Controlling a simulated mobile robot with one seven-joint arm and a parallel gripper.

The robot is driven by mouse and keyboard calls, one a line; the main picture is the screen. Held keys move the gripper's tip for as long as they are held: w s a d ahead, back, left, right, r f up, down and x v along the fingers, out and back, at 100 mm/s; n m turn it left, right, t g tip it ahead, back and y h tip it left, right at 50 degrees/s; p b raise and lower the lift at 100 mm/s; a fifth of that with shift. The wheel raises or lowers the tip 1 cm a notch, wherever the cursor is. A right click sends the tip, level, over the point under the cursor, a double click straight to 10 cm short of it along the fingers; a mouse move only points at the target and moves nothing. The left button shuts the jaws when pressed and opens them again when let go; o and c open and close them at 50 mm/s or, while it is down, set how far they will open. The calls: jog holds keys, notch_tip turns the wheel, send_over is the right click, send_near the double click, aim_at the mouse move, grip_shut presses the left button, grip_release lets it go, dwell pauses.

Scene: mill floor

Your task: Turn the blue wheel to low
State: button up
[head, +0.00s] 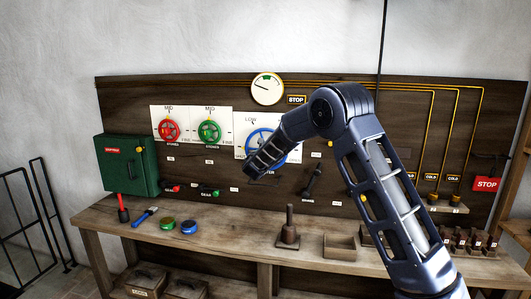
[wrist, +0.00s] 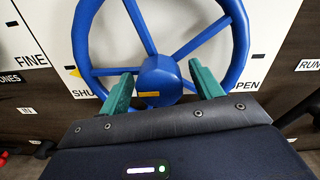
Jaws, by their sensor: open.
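The blue wheel (head: 257,135) is mounted on a white plate (head: 243,123) on the wooden wall panel, partly hidden behind my arm in the head view. A "LOW" mark shows on the plate above it. In the wrist view the wheel (wrist: 178,15) fills the upper middle, with spokes and a blue hub (wrist: 160,80). My gripper (wrist: 160,82) is open, its two green fingers on either side of the hub's lower part. I cannot tell whether the fingers touch it. A yellow pointer (wrist: 75,72) sits at the left of the rim, near "SHU…" lettering; "…PEN" shows at right.
A red wheel (head: 168,130) and a green wheel (head: 209,132) are left of the blue one. A dial gauge (head: 267,88) is above. The bench (head: 215,225) below holds a wooden peg stand (head: 290,232), a small box (head: 339,247) and several small items. A green cabinet (head: 128,165) hangs at left.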

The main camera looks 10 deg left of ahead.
jog(key=shift+w, duration=0.85)
jog(key=c, duration=1)
jog(key=shift+m, duration=0.4)
jog(key=m, duration=0.4)
jog(key=shift+m, duration=0.4)
jog(key=m, duration=0.6)
jog(key=shift+m, duration=0.3)
